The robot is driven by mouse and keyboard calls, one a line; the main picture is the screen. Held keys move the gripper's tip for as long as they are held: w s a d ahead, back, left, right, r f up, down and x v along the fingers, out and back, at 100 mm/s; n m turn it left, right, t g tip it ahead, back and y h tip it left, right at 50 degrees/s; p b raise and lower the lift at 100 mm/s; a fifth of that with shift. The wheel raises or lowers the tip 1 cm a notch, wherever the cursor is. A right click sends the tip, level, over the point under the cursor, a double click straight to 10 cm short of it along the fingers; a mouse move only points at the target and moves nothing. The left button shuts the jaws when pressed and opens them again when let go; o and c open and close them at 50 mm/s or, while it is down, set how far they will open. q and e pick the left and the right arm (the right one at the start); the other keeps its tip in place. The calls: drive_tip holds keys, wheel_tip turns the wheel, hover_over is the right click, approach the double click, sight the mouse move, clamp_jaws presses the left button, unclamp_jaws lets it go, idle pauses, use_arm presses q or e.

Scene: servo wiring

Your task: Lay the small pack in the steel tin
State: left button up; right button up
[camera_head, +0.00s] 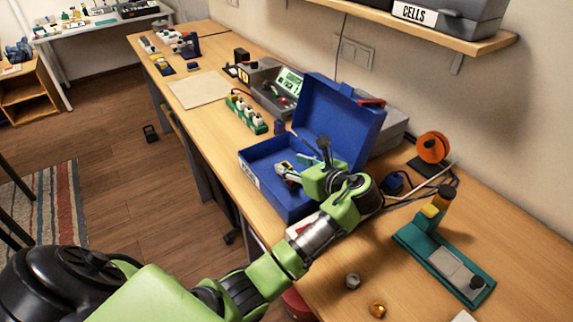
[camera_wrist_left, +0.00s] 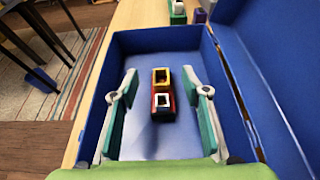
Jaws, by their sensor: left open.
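The blue hinged tin (camera_head: 277,197) stands on the bench with its lid (camera_head: 338,112) raised; it fills much of the left wrist view (camera_wrist_left: 98,100). My left gripper (camera_head: 304,160) is over the tin's open tray, its fingers apart. In the left wrist view a small red and black pack (camera_wrist_left: 162,104), with yellow and white squares on top, is between the open fingers (camera_wrist_left: 160,80). It appears to lie on the tin's floor, with a gap to each finger. The gripper hides the pack in the head view. My right gripper is not in view.
A green stand with a yellow part (camera_head: 432,212), an orange spool (camera_head: 432,147) and two small nuts (camera_head: 377,310) are to the right. A green rack (camera_head: 246,113) and a grey case (camera_head: 268,85) stand behind the tin. A shelf overhangs the back right.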

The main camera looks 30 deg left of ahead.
use_arm(q)
drive_tip(key=v, duration=0.8)
drive_tip(key=shift+r, duration=0.25)
drive_tip(key=shift+d, duration=0.15)
